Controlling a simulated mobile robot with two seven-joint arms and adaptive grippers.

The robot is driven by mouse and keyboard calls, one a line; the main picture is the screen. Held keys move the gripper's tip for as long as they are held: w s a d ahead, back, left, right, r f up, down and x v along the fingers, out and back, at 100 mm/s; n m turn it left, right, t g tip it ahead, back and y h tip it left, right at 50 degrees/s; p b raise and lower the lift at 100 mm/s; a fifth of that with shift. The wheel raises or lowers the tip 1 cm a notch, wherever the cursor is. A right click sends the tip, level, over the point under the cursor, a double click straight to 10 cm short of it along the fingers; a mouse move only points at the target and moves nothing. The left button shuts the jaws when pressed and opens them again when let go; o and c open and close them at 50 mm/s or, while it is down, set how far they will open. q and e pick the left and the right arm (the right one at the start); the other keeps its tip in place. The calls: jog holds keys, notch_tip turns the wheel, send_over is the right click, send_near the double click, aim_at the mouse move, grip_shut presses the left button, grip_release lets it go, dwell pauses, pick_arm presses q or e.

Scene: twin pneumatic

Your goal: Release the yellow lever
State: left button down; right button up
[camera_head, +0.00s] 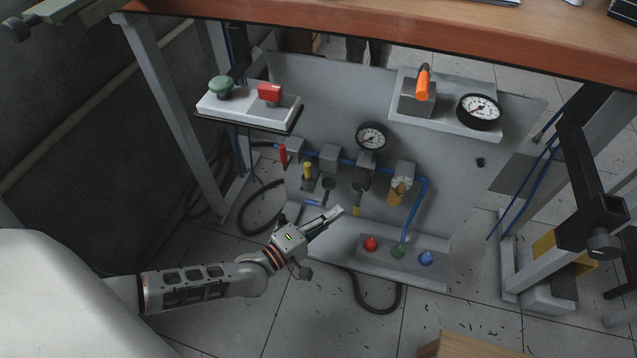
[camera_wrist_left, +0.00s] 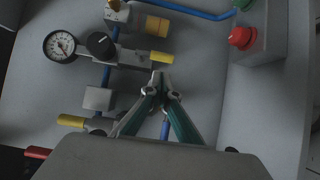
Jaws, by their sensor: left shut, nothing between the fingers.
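A yellow lever (camera_head: 357,210) hangs below the middle gauge on the grey pneumatic panel; it also shows in the left wrist view (camera_wrist_left: 160,57). A second yellow lever (camera_head: 307,170) sits further left on the panel and appears at the left of the wrist view (camera_wrist_left: 70,120). My left gripper (camera_head: 340,210) is shut and empty. Its fingertips (camera_wrist_left: 160,80) are close to the first yellow lever's end. I cannot tell whether they touch it. My right gripper is not in view.
A red lever (camera_head: 283,154) and a blue lever (camera_head: 312,202) are near the yellow ones. Red (camera_head: 371,244), green (camera_head: 398,251) and blue (camera_head: 427,258) buttons sit on a ledge below. The wooden tabletop (camera_head: 400,32) overhangs the panel. A black hose (camera_head: 375,305) lies on the floor.

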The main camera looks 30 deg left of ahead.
aim_at(356, 215)
pick_arm(q)
jog(key=shift+w+d, duration=0.5)
jog(key=shift+d, duration=0.3)
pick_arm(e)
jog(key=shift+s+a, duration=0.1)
pick_arm(q)
jog(key=shift+w+d+f, duration=0.1)
jog(key=shift+d+f, duration=0.15)
jog(key=shift+d, duration=0.1)
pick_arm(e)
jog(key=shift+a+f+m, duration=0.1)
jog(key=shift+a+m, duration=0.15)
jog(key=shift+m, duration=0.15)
